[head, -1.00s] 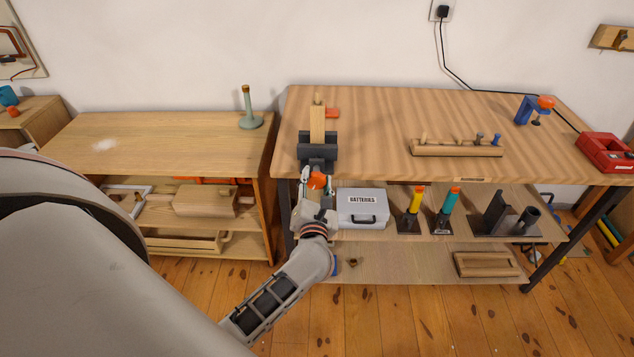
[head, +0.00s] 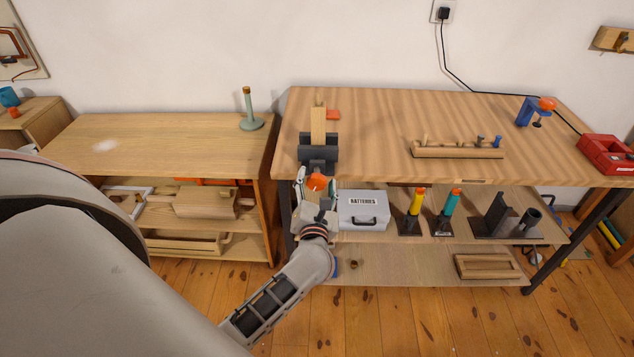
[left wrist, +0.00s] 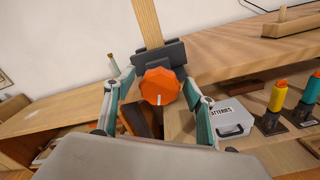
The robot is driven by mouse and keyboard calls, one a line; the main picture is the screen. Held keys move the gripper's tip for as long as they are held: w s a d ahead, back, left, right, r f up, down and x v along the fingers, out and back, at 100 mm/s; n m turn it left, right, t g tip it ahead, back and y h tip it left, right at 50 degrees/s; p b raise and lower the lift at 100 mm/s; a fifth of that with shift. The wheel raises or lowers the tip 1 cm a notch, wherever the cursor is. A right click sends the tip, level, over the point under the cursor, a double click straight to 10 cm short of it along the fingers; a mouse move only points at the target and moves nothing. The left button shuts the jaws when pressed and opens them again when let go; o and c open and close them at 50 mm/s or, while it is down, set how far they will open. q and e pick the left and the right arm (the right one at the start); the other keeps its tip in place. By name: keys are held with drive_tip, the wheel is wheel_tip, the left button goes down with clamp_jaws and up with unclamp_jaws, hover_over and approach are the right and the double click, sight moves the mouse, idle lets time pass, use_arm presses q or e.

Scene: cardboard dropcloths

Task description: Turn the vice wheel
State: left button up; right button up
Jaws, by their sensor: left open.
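The vice (head: 318,153) is dark grey and sits at the front left edge of the workbench, with an upright wooden piece (head: 318,124) in its jaws. Its orange wheel (head: 317,182) faces me below the bench edge. In the left wrist view the wheel (left wrist: 160,87) is faceted, with a pale mark near its lower middle. My left gripper (head: 317,178) is open, with one finger on each side of the wheel. In the left wrist view, gaps show between the fingers (left wrist: 156,98) and the wheel. My right gripper is not in view.
A grey batteries case (head: 362,210) stands on the shelf just right of my left gripper. Yellow and teal-handled tools (head: 416,205) stand further right. A lower wooden cabinet (head: 160,140) is on the left, with a green stand (head: 250,120) on top.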

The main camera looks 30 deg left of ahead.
use_arm(q)
drive_tip(key=v, duration=1.2)
drive_tip(key=s+d+f+m+t+h, duration=0.15)
drive_tip(key=d+m+h, duration=0.45)
drive_tip(key=m, duration=0.7)
drive_tip(key=s+d+f+m+t+h, duration=0.1)
drive_tip(key=s+d+f+m+h, duration=0.35)
drive_tip(key=m, duration=0.85)
drive_tip(key=s+f+m+g+h, duration=0.1)
drive_tip(key=s+f+m+g, duration=0.6)
drive_tip(key=f+m, duration=0.7)
drive_tip(key=shift+s+d+m, duration=0.15)
drive_tip(key=shift+s+m, duration=0.35)
drive_tip(key=shift+s, duration=0.55)
